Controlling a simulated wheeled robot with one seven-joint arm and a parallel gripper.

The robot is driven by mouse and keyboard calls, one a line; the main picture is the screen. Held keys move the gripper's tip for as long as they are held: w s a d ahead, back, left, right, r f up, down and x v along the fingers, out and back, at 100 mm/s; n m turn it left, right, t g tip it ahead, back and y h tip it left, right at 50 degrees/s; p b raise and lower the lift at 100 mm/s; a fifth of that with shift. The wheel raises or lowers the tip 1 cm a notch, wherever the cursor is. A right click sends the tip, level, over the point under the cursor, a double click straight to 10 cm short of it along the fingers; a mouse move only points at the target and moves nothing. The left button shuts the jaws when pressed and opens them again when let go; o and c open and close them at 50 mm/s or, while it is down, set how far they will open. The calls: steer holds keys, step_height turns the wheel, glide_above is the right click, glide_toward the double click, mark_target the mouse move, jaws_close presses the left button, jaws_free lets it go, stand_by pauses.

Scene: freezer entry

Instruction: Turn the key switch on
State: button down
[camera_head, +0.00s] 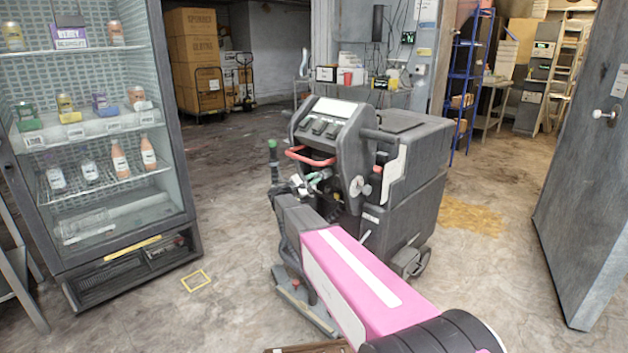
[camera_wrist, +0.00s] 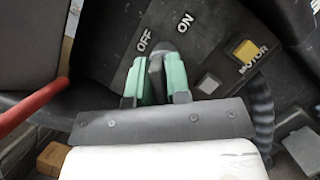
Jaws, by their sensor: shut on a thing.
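The key switch (camera_wrist: 157,68) is a dark grey knob on a black panel, with a white OFF label (camera_wrist: 144,40) at its upper left and a white ON label (camera_wrist: 185,23) at its upper right. My gripper (camera_wrist: 160,75) has two green fingers, one on each side of the key, and is shut on it. I cannot tell clearly which label the key points at. In the head view my gripper (camera_head: 314,182) is at the front of the dark grey floor machine (camera_head: 400,150); the key is too small to make out there.
A yellow button (camera_wrist: 246,50) marked MOTOR and a pale square button (camera_wrist: 208,84) lie right of the key. A red handle bar (camera_head: 310,157) crosses the machine's front. A glass-door cooler (camera_head: 185,120) stands left, a grey door (camera_head: 590,190) right. Floor between is mostly clear.

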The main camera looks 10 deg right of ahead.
steer(key=m+g, duration=0.1)
steer(key=m, duration=0.1)
steer(key=m+y, duration=0.1)
steer(key=m, duration=0.2)
steer(key=shift+g, duration=0.4)
steer(key=shift+s+f+m+g+y, duration=0.15)
steer(key=shift+m+y, duration=0.15)
steer(key=shift+m, duration=0.6)
steer(key=shift+w+m+g+y, duration=0.15)
steer(key=shift+m+y, duration=0.15)
steer(key=shift+m, duration=0.6)
steer(key=shift+s, duration=0.1)
steer(key=c, duration=1.2)
jaws_free()
steer(key=v, duration=1)
steer(key=shift+a, duration=0.4)
